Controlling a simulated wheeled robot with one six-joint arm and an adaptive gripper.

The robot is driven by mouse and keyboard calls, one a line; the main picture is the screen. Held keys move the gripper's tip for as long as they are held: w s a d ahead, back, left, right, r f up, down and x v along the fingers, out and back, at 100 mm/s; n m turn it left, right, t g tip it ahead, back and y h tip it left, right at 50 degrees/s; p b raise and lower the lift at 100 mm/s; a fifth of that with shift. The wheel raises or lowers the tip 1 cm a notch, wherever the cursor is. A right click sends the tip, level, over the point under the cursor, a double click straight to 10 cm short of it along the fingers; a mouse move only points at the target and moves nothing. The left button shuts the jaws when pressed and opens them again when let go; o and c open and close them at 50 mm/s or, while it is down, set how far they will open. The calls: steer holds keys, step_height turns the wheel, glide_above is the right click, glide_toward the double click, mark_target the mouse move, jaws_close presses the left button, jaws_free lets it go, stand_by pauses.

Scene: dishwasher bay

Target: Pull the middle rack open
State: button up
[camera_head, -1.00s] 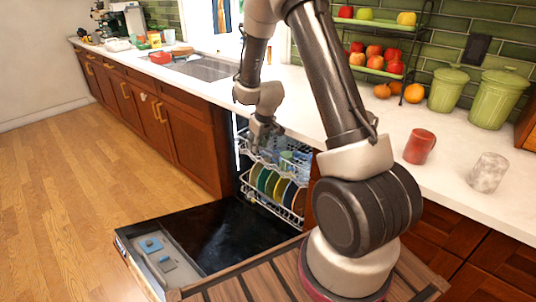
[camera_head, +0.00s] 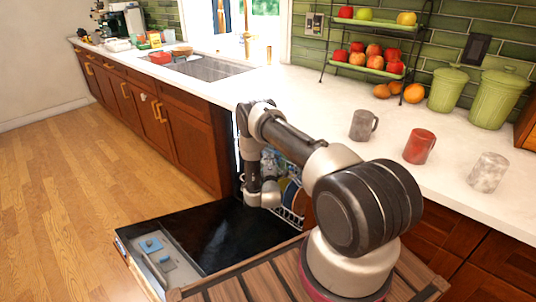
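The dishwasher stands open under the counter, its black door (camera_head: 225,238) folded down flat. The middle rack, with pale blue cups or glasses (camera_head: 269,160) in it, is inside the bay and mostly hidden behind my arm. Below it, part of the lower rack (camera_head: 291,214) shows with plates (camera_head: 290,192). My arm bends down in front of the bay, with its wrist low before the racks. The gripper's fingers are hidden behind the wrist, so I cannot see their contact with the rack.
The counter (camera_head: 320,110) runs above the bay. A grey mug (camera_head: 363,125), a red mug (camera_head: 419,147) and a marbled cup (camera_head: 488,172) stand on it at the right. Wooden floor (camera_head: 80,170) is clear at the left.

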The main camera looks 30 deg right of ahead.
mark_target(268, 153)
steer(key=x, duration=0.7)
steer(key=shift+w+d, duration=0.1)
jaws_close()
